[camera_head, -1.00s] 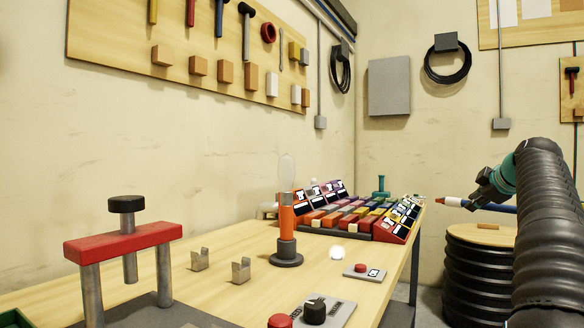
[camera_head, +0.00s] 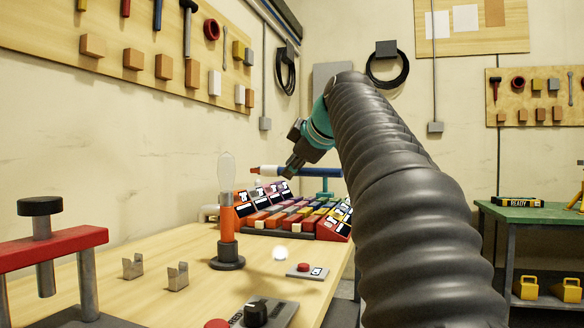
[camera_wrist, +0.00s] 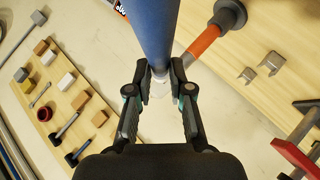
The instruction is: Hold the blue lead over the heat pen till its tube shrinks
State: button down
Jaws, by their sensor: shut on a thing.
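My gripper (camera_head: 290,172) is shut on the blue lead (camera_head: 326,172) and holds it roughly level above the bench. The lead has a white section (camera_head: 285,170) and a red-tipped end (camera_head: 255,169) pointing left. The heat pen (camera_head: 227,218) stands upright, orange with a dark round base, with a pale hazy plume (camera_head: 226,172) above it. The red end shows just right of the plume, apart from it in the picture. In the wrist view the blue lead (camera_wrist: 152,30) runs between my fingers (camera_wrist: 160,78), and the heat pen (camera_wrist: 205,40) lies to its right.
Several coloured bins (camera_head: 290,218) stand behind the pen. A red-topped press (camera_head: 50,248), two metal clips (camera_head: 177,276), a red-button box (camera_head: 306,270) and a black knob (camera_head: 256,311) are on the bench (camera_head: 150,300). A green table (camera_head: 540,217) stands at right.

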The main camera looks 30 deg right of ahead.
jog(key=w+a+p, duration=0.2)
jog(key=w+a, duration=0.5)
jog(key=w, duration=0.2)
jog(key=shift+w+a, duration=0.2)
jog(key=shift+a, duration=0.1)
dwell(0.6)
jog(key=shift+r, duration=0.1)
jog(key=shift+s, duration=0.1)
dwell(2.6)
jog(key=s+d+r+b, duration=0.1)
jog(key=s+d+r, duration=0.1)
jog(key=s+d, duration=0.5)
jog(key=shift+s, duration=1.25)
